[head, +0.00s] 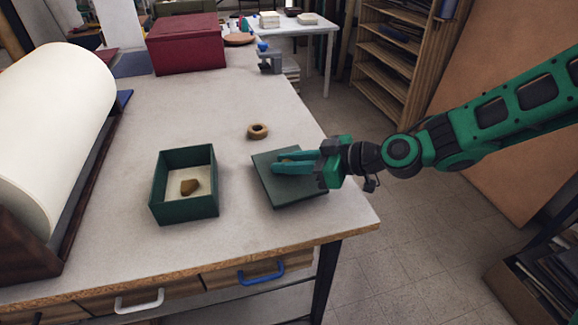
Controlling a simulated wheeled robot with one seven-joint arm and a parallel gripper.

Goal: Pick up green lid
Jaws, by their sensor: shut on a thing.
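The green lid (290,192) is a flat dark-green square near the table's right edge. My gripper (280,163) reaches in from the right, over the lid's upper part, and is shut on it. The fingers hide the grip point on the lid. The lid looks close to the table top; I cannot tell whether it touches it. An open dark-green box (184,211) stands to the left of the lid, with a small brown piece (190,187) on its pale floor.
A brown ring (258,131) lies behind the lid. A large white roll (55,125) fills the left side of the table. A red box (186,45) and a small vise-like tool (269,62) stand at the back. The table's middle is clear.

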